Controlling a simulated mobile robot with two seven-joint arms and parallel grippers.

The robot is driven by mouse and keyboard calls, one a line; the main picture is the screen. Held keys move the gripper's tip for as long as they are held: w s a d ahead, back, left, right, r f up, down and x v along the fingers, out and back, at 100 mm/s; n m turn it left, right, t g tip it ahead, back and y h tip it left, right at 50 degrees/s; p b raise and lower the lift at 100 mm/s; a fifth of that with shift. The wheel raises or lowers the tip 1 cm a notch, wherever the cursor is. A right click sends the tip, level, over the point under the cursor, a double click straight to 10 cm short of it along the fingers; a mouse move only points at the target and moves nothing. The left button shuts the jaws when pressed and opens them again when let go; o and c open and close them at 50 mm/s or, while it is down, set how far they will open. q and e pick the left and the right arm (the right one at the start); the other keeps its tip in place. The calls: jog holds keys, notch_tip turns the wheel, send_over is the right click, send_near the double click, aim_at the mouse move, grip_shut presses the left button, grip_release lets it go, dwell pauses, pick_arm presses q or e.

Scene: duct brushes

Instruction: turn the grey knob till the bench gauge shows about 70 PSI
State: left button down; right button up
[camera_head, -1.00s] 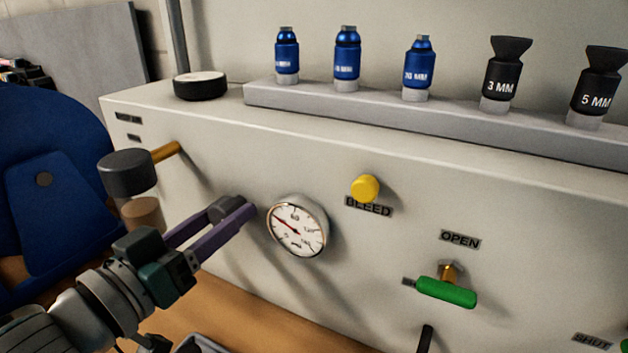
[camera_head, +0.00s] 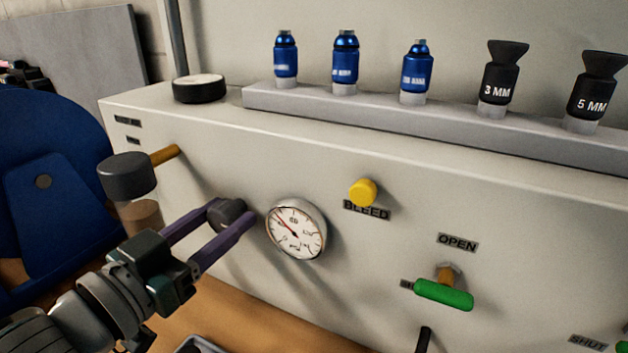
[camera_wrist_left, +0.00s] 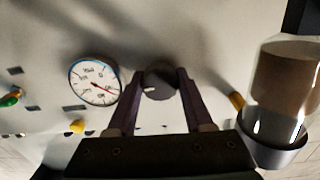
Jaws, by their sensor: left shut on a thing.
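The grey knob (camera_head: 228,212) sticks out of the bench front, just left of the gauge. My left gripper (camera_head: 232,217) is shut on it, with one purple finger on each side. In the left wrist view the knob (camera_wrist_left: 159,79) sits between the fingertips. The bench gauge (camera_head: 296,229) has a white round face and a dark needle pointing up and left; its figures are too small to read surely. The gauge also shows in the left wrist view (camera_wrist_left: 94,80). My right gripper is not in view.
A yellow BLEED button (camera_head: 362,192) and a green valve handle (camera_head: 443,294) are on the bench front. A dark-capped jar (camera_head: 127,177) is on a brass stub at left. Blue and black nozzles stand on a grey rail (camera_head: 440,112). A blue reel (camera_head: 50,190) is at far left.

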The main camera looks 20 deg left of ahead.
pick_arm(q)
jog(key=m, duration=0.5)
jog(key=shift+m, duration=0.4)
dwell(0.4)
jog(key=shift+c, duration=1.5)
grip_release()
jog(key=shift+s, duration=0.15)
jog(key=s+a, duration=0.1)
jog(key=s, duration=0.8)
jog(key=shift+s+r, duration=0.15)
jog(key=shift+s, duration=0.15)
jog(key=shift+y, duration=0.3)
